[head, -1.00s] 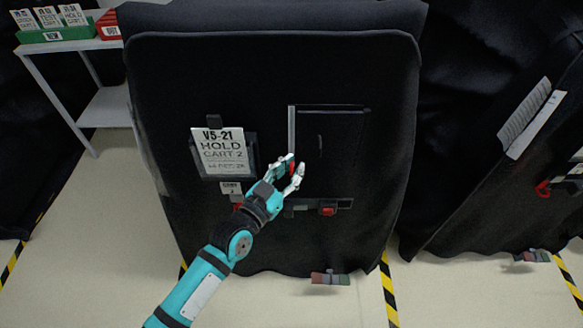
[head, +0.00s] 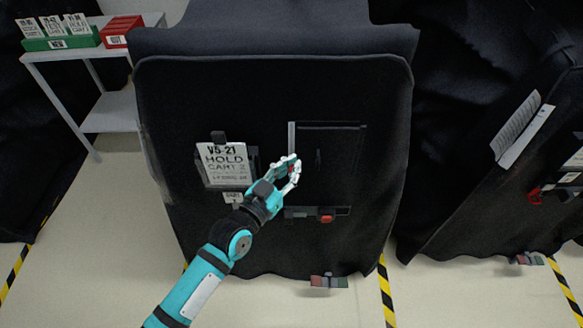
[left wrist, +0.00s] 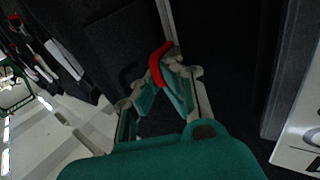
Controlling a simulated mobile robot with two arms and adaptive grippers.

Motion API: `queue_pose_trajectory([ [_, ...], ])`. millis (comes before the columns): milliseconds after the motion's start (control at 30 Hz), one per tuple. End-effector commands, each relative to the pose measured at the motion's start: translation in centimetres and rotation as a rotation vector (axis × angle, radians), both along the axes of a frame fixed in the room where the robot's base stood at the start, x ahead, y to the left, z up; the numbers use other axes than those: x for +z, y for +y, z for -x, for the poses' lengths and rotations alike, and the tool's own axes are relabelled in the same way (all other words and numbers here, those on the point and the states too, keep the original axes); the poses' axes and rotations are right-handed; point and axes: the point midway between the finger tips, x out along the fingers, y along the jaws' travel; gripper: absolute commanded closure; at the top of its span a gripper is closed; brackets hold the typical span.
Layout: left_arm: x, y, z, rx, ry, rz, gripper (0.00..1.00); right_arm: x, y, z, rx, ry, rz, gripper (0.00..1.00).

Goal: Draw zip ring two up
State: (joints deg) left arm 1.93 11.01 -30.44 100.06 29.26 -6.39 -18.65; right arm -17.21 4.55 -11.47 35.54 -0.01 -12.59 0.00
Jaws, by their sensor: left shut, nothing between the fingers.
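A covered cart (head: 350,90) with a black cover stands in front of me. A pale zip strip (head: 292,136) runs upright along the left side of a panel on the cover. The red zip ring (left wrist: 160,65) shows in the left wrist view at the lower end of the strip, right at my fingertips. My left gripper (head: 293,166) is shut, its tips together beside the ring with nothing held between them; it also shows in the left wrist view (left wrist: 178,66). I cannot tell whether a finger passes through the ring. My right gripper is not in view.
A hold card (head: 225,164) hangs left of my gripper. A red-ended latch (head: 326,218) sits below the panel. A shelf (head: 110,112) with green and red card boxes stands at the back left. Another covered cart (head: 480,160) stands at the right.

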Motion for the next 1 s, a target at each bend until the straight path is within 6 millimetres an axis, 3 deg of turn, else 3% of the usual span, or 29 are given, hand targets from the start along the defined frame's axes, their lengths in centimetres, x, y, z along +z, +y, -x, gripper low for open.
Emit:
queue_pose_trajectory([
  [33, 2.2, 0.0, 0.0, 0.000, -0.004, 0.001, 1.00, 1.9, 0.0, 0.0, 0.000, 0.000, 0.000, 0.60],
  [400, 8.6, 0.0, 0.0, 0.000, -0.004, 0.001, 1.00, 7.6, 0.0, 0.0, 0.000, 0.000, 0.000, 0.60],
  [567, 9.5, 0.0, 0.0, 0.000, -0.003, 0.003, 1.00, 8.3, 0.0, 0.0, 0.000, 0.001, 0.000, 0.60],
  [900, 9.3, 0.0, 0.0, 0.000, -0.002, 0.002, 1.00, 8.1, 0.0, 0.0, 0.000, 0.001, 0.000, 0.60],
  [1000, 9.3, 0.0, 0.0, 0.000, -0.001, 0.002, 0.89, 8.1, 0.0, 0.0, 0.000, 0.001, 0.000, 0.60],
])
